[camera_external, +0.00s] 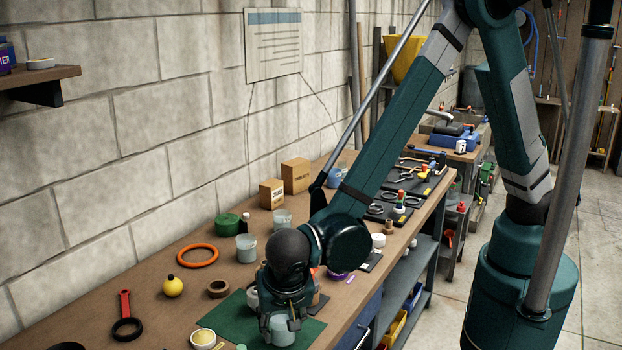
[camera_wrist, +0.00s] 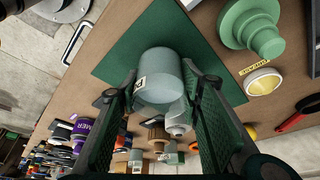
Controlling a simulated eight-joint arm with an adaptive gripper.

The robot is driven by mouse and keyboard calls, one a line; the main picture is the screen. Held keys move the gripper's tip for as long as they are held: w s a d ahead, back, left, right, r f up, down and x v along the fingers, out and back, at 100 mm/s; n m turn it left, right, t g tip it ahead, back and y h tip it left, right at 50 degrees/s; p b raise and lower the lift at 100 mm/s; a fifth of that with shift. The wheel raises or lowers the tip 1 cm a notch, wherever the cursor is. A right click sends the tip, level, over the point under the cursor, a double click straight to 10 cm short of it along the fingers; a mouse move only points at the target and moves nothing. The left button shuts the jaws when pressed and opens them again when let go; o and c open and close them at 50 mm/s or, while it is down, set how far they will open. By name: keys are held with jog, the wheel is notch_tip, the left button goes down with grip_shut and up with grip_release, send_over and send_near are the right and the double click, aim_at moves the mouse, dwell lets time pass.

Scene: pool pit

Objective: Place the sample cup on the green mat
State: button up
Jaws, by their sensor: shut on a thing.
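The sample cup (camera_external: 281,331) is a pale grey, translucent cup with a small label that shows in the wrist view (camera_wrist: 158,80). My gripper (camera_external: 284,318) is shut on it, with one finger on each side. The green mat (camera_external: 235,318) lies flat on the bench, and it also shows in the wrist view (camera_wrist: 118,66). The cup is over the mat in both views. I cannot tell whether its base touches the mat. My gripper and arm hide part of the mat.
Close around are a brown tape roll (camera_external: 218,289), a yellow ball (camera_external: 173,286), a bowl (camera_external: 203,339) and an orange ring (camera_external: 197,256). A similar grey cup (camera_external: 246,248) stands farther back. A green stepped piece (camera_wrist: 252,28) lies near the mat.

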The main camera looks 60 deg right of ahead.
jog(key=shift+f, duration=0.25)
jog(key=shift+f, duration=0.15)
jog(key=o, duration=1)
jog(key=v, duration=1.2)
jog(key=shift+p, duration=0.4)
jog(key=shift+r, duration=0.2)
